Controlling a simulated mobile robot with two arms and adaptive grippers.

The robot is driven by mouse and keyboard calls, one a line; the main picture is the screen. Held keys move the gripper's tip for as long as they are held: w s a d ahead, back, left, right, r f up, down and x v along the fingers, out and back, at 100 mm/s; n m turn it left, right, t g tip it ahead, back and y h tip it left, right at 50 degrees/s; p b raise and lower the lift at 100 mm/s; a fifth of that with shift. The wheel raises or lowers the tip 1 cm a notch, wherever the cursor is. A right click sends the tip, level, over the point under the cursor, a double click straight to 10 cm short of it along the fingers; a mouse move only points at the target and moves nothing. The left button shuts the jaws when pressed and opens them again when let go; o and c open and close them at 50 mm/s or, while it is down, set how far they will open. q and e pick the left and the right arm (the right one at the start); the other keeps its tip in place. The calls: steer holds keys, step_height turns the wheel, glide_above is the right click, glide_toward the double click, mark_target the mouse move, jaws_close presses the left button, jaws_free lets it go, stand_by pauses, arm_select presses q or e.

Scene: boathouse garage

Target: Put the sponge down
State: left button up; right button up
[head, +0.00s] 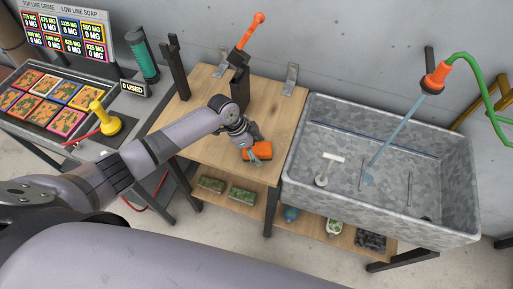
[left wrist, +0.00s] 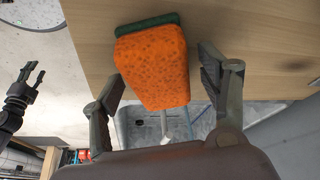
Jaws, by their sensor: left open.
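The orange sponge (head: 262,149) with a dark green scouring side lies on the wooden bench top (head: 200,107), near its front edge. In the left wrist view the sponge (left wrist: 155,65) sits between the spread fingers, with gaps on both sides. My left gripper (head: 251,155) is open at the sponge, and its fingers hide part of it in the head view. The left wrist view shows the left gripper (left wrist: 165,95) with both fingers clear of the sponge. My right gripper (left wrist: 33,78) shows at the left of that view, away from the bench, fingers apart and empty.
A grey sink (head: 445,215) with a running water stream stands right of the bench. The shelf below (head: 235,213) holds green sponges and other items.

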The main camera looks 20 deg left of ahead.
arm_select(q)
steer(key=shift+r, duration=0.1)
steer(key=v, duration=1.1)
steer(key=shift+a+r, duration=0.25)
steer(key=shift+r, duration=0.05)
steer(key=shift+s, duration=0.1)
jaws_close()
stand_by(0.6)
stand_by(1.0)
